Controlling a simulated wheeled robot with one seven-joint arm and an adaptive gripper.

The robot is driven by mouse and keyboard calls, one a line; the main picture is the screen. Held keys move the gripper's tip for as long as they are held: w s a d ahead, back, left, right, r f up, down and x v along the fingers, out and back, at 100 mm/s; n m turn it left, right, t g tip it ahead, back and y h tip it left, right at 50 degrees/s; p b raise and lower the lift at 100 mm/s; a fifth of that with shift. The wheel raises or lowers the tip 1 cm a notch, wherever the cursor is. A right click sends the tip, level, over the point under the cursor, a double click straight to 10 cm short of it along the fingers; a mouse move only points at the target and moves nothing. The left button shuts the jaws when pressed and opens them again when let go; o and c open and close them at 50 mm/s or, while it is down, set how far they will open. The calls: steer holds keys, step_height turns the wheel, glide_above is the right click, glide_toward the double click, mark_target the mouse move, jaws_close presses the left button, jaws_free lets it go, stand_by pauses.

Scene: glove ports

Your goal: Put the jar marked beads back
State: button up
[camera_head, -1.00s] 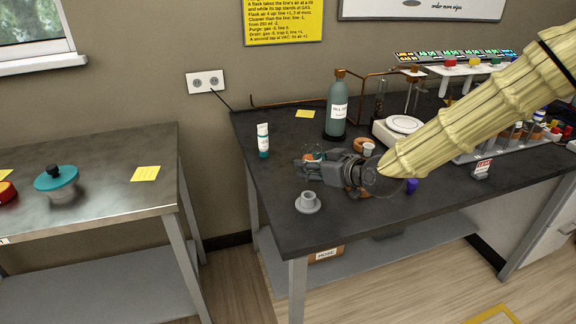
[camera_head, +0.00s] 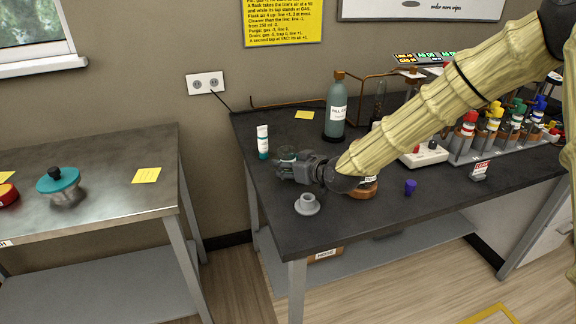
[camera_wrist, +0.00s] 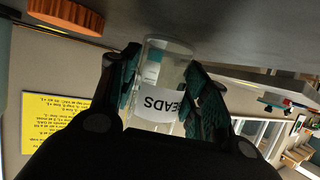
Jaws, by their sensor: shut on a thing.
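The beads jar (camera_wrist: 162,85) is a clear glass jar with a white label, upside down in the wrist view, whose visible letters read "EADS". My gripper (camera_wrist: 160,95) has a finger on each side of it and is shut on it. In the head view the jar (camera_head: 287,153) shows partly behind my gripper (camera_head: 284,168), low over the left part of the dark bench (camera_head: 262,198). I cannot tell whether its base touches the bench.
A white and teal tube (camera_head: 262,142) stands left of the jar, and a grey flanged piece (camera_head: 307,205) stands in front. A large bottle (camera_head: 337,108) is behind. An orange-brown ring (camera_head: 363,190) and a purple stopper (camera_head: 410,187) lie to the right.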

steer(key=shift+f, duration=0.15)
steer(key=shift+f, duration=0.15)
steer(key=o, duration=1.1)
steer(key=shift+c, duration=0.2)
steer(key=shift+s+d+r, duration=0.1)
steer(key=shift+s+r, duration=0.05)
steer(key=shift+r, duration=0.05)
steer(key=b+v, duration=0.1)
steer(key=v, duration=1)
steer(key=shift+s+d+r, duration=0.1)
steer(key=shift+s+d, duration=0.15)
